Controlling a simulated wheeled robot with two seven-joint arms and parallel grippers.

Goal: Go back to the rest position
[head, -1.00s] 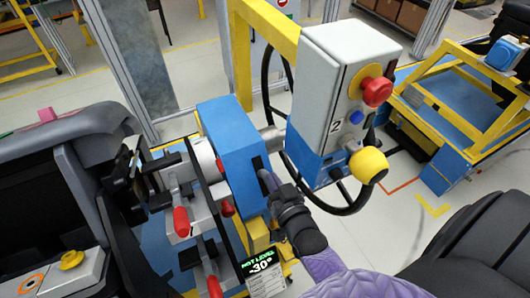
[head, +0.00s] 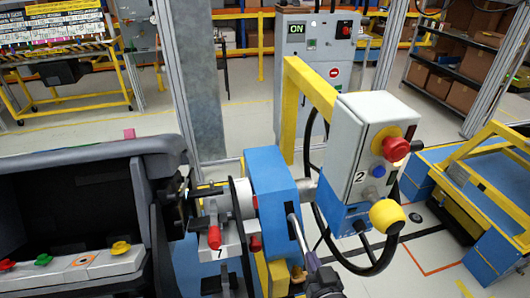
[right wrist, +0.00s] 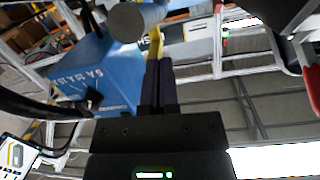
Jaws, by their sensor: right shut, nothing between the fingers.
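My right gripper (head: 292,224) shows at the lower middle of the head view, in front of the blue block (head: 268,178). I cannot tell from the head view whether it touches the block. In the right wrist view its two dark fingers (right wrist: 160,84) are together, with nothing seen between them. Behind them are a blue housing (right wrist: 95,78) and a grey cylinder end (right wrist: 128,22). My left gripper is not in view.
Open floor (head: 425,250) shows at right.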

